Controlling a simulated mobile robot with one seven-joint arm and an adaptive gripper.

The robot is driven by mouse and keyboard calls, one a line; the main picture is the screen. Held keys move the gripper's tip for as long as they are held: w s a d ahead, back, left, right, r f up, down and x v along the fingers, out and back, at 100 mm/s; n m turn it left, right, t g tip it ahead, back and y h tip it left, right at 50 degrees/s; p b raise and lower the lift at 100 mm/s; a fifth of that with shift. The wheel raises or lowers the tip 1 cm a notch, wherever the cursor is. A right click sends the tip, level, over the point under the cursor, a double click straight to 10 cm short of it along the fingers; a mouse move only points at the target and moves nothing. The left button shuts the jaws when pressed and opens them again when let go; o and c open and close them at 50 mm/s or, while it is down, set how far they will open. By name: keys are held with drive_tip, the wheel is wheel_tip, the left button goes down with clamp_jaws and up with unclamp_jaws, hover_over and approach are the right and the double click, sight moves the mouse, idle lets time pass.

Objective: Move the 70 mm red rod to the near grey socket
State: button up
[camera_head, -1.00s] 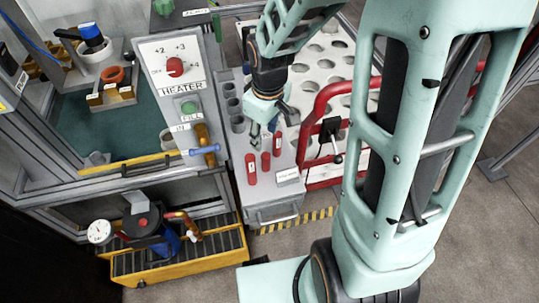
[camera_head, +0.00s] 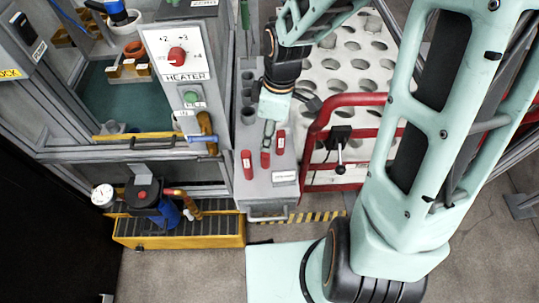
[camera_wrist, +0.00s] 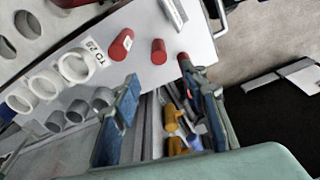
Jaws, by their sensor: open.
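Three red rods stand in the grey bench top in the head view: a left one (camera_head: 247,164), a middle one (camera_head: 265,159) and a right one (camera_head: 281,141). Their labels are too small to read, so I cannot tell which is 70 mm. My gripper (camera_head: 268,139) is above the middle rod, apparently empty. In the wrist view my gripper (camera_wrist: 158,78) has its fingers spread; two rods (camera_wrist: 121,44) (camera_wrist: 158,51) show beyond them, and a third (camera_wrist: 184,60) is partly hidden by the right finger. Grey sockets line the bench behind; the nearest socket (camera_head: 249,116) looks empty.
A red tubular frame (camera_head: 318,125) and a white perforated board (camera_head: 345,65) stand close on the right. A white label plate (camera_head: 285,177) lies at the bench front.

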drive_tip(key=b, duration=0.2)
hover_over(265, 155)
wheel_tip(265, 155, down, 5)
drive_tip(key=shift+d+r, duration=0.15)
drive_tip(key=shift+r, duration=0.05)
drive_tip(key=shift+w+f+b, duration=0.15)
drive_tip(key=shift+f+b, duration=0.35)
drive_tip(key=shift+f, duration=1.1)
drive_tip(key=shift+w+f+b, duration=0.1)
drive_tip(key=shift+f+b, duration=0.35)
drive_tip(key=shift+f, duration=1.1)
drive_tip(key=shift+r, duration=0.1)
clamp_jaws()
